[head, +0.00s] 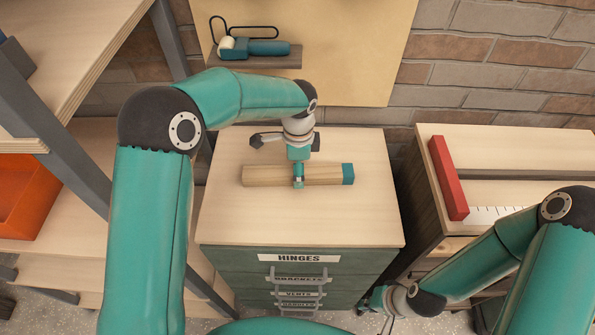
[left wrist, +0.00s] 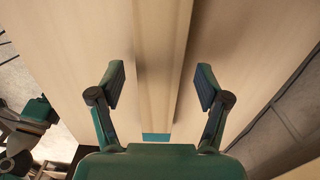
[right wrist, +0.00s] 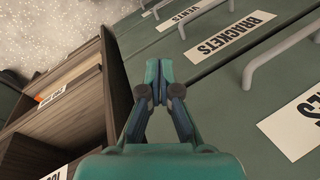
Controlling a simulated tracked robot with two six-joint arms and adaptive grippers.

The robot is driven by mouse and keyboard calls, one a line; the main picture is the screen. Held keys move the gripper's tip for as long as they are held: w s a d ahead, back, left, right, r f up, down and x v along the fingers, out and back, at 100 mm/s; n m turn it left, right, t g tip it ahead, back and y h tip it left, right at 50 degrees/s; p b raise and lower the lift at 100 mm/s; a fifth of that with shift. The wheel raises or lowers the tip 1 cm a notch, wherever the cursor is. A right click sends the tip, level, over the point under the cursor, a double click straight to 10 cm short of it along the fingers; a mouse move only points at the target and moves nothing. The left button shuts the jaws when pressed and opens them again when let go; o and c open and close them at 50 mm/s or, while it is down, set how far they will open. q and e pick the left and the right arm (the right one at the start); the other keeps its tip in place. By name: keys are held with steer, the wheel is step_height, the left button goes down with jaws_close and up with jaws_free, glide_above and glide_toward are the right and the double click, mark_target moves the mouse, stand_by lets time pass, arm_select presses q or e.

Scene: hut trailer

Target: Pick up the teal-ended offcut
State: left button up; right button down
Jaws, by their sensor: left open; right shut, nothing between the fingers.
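The teal-ended offcut is a pale wooden bar (head: 325,175) lying across the top of the drawer cabinet, its teal end (head: 348,174) to the right. My left gripper (head: 298,172) is above the bar's middle, pointing down, and partly hidden by its own wrist. In the left wrist view my left gripper (left wrist: 160,82) is open, with a finger on each side of the bar (left wrist: 162,60); gaps show on both sides. The teal end (left wrist: 156,137) shows close to the palm. My right gripper (head: 372,299), low beside the cabinet front, is shut and empty in the right wrist view (right wrist: 160,72).
The cabinet top (head: 300,225) is otherwise clear. Labelled drawers with handles (head: 298,275) face me. A bench at right holds a red bar (head: 448,178) and a ruler (head: 490,214). Shelving with an orange bin (head: 30,200) stands at left. A wall shelf (head: 255,60) holds a teal tool.

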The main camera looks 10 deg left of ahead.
arm_select(q)
steer(key=shift+f, duration=0.85)
steer(key=c, duration=1.4)
steer(key=shift+r, duration=0.2)
